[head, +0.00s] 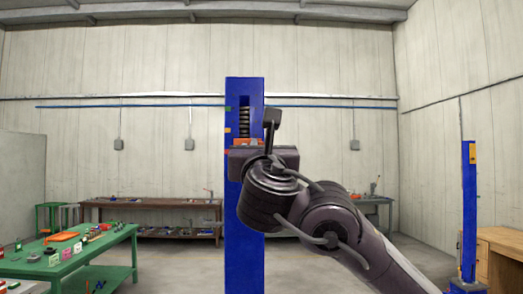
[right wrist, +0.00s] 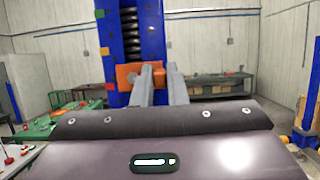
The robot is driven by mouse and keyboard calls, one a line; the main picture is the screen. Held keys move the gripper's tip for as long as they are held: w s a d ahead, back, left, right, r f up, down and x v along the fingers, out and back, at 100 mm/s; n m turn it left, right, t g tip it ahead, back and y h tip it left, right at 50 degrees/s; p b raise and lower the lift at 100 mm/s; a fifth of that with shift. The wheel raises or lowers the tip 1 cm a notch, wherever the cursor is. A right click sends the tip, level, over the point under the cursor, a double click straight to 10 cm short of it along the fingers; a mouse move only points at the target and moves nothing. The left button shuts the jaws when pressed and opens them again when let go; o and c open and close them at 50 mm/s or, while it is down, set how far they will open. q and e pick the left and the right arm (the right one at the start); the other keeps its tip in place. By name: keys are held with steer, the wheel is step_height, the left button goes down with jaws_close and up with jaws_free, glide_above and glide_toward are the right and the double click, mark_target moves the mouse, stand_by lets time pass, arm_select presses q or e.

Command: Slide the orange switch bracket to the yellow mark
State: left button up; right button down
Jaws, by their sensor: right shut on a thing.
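The orange switch bracket (head: 246,142) sits on the front of the tall blue screw-jack column (head: 245,200), just below the end of the visible screw. In the right wrist view the bracket (right wrist: 126,76) lies at my right gripper's fingertips (right wrist: 160,71). The right gripper is shut on it, though what lies between the fingers is partly hidden. In the head view my wrist covers the bracket's lower part. Small marks run up the column's left edge: a green one (right wrist: 99,13) and, below it, an orange-yellow one (right wrist: 102,32), both higher than the bracket. My left gripper is not in view.
A green table (head: 115,240) with small parts stands at left. A brown bench (head: 150,203) stands along the back wall. A second blue column (head: 469,200) and a wooden cabinet (head: 500,240) are at right. The air in front of the column's upper part is clear.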

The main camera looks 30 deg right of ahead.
step_height(320, 180, up, 4)
steer(key=shift+f+p, duration=0.15)
steer(key=shift+p, duration=0.5)
steer(key=shift+f, duration=0.1)
steer(key=c, duration=1.7)
jaws_free()
steer(key=b+v, duration=0.4)
steer(key=v, duration=0.4)
